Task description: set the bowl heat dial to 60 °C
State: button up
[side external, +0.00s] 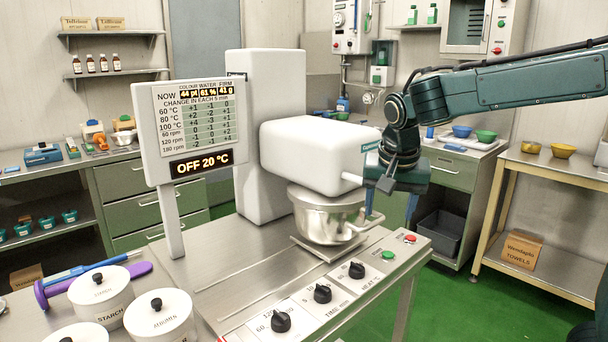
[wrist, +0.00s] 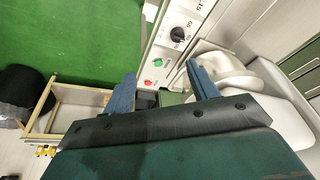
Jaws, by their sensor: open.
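Three black dials sit on the front panel of the mixer base in the side view. The one nearest the buttons, by lettering that looks like HEAT, is the heat dial (side external: 356,270); its pointer setting is too small to read. The wrist view shows a black dial (wrist: 178,34) beyond the fingertips, beside the green button. The display (side external: 201,163) reads OFF 20 °C. My gripper (side external: 392,212) is at the right of the mixer head, above the panel's far end, apart from the dials. In the wrist view my gripper (wrist: 161,88) has its fingers spread with nothing between them.
The steel bowl (side external: 326,217) stands under the white mixer head (side external: 318,155), close to my gripper. A green button (side external: 388,255) and a red button (side external: 410,239) are on the panel. Lidded white jars (side external: 160,318) stand at front left. Green floor lies beyond the panel's right edge.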

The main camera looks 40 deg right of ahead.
aim_at(356, 266)
jog(key=w+f+m+g+h, duration=0.1)
jog(key=w+f+m+g, duration=0.1)
jog(key=w+f+m, duration=0.4)
jog(key=w+a+f, duration=0.1)
jog(key=w+f, duration=0.1)
jog(key=w, duration=0.2)
jog(key=shift+w+f+m+h, duration=0.15)
jog(key=shift+f+m+h, duration=0.1)
jog(key=shift+m+h, duration=0.15)
jog(key=shift+d, duration=0.1)
jog(key=x, duration=1.3)
jog(key=shift+s+f, duration=0.2)
jog(key=shift+f, duration=0.15)
jog(key=shift+c, duration=0.2)
jog(key=c, duration=1)
